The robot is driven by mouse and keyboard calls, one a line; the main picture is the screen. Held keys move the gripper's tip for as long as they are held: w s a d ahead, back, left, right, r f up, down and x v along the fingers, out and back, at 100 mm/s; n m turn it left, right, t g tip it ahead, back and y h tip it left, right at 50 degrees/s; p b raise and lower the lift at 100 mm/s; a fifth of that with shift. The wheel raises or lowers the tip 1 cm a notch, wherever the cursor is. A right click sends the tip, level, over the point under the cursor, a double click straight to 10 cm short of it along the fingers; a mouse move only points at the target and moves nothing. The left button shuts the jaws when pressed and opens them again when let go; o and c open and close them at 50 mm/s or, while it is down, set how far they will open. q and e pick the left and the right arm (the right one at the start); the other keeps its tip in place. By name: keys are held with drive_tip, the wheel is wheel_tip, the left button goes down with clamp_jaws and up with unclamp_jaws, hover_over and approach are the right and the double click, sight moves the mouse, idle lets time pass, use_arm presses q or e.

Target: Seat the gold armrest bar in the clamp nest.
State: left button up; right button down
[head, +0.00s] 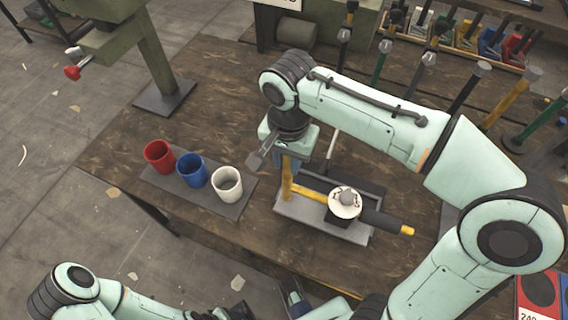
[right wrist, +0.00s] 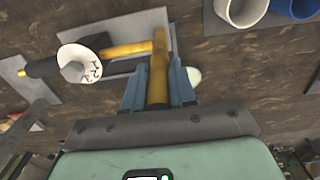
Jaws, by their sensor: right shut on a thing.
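The gold armrest bar (head: 287,180) is between the fingers of my right gripper (head: 288,164), which is shut on it. In the right wrist view the gold bar (right wrist: 158,82) stands between the blue fingers of the gripper (right wrist: 159,88). A gold length (head: 313,191) runs sideways from its lower end to the clamp nest (head: 338,212). I cannot tell if both gold lengths are one piece. The nest has a white round dial (head: 345,203) and a dark cylinder with a gold tip. My left gripper (head: 240,310) is largely cut off at the bottom edge; its jaws are unclear.
Red (head: 159,156), blue (head: 192,170) and white (head: 227,184) cups stand on a grey mat (head: 239,207) left of the nest. A green press stand (head: 155,60) is at the back left. Several upright tools (head: 428,62) stand at the back right. Bare wood (head: 225,110) lies between.

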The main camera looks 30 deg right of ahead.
drive_tip(key=shift+w+d+p, duration=1.15)
drive_tip(key=shift+w+d, duration=0.55)
drive_tip(key=shift+d, duration=0.3)
drive_tip(key=shift+f, duration=0.1)
drive_tip(key=shift+f, duration=0.3)
idle(1.1)
drive_tip(key=shift+f+b, duration=0.55)
drive_tip(key=shift+f, duration=0.55)
drive_tip(key=c, duration=0.8)
unclamp_jaws()
drive_tip(key=shift+c, duration=0.2)
